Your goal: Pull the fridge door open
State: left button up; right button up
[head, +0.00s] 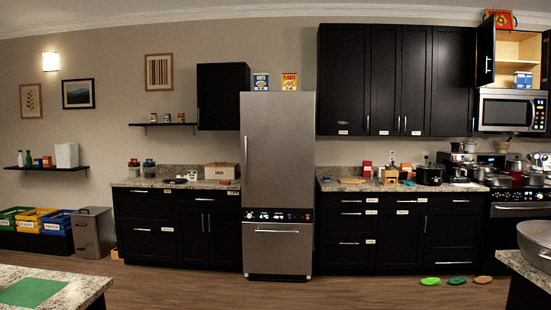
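The fridge (278,155) is a tall stainless steel unit at the centre of the far wall. Its large upper door is shut, with a vertical bar handle (246,160) along its left edge. A dark control strip (278,215) runs below the door. Under the strip is a lower drawer front (277,250) with a horizontal handle, also shut. Neither of my grippers shows in the head view.
Open wooden floor (220,290) lies before the fridge. A counter with a green mat (30,292) is at the near left; a counter with a large pot (535,243) is at the near right. Green and brown items (456,281) lie on the floor at right.

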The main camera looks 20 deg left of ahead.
aim_at(277, 131)
jog(key=i+j+u, duration=0.25)
jog(key=i, duration=0.45)
jog(key=i+l+u, duration=0.2)
jog(key=i, duration=1.55)
jog(key=i+j, duration=0.1)
jog(key=i, duration=1.65)
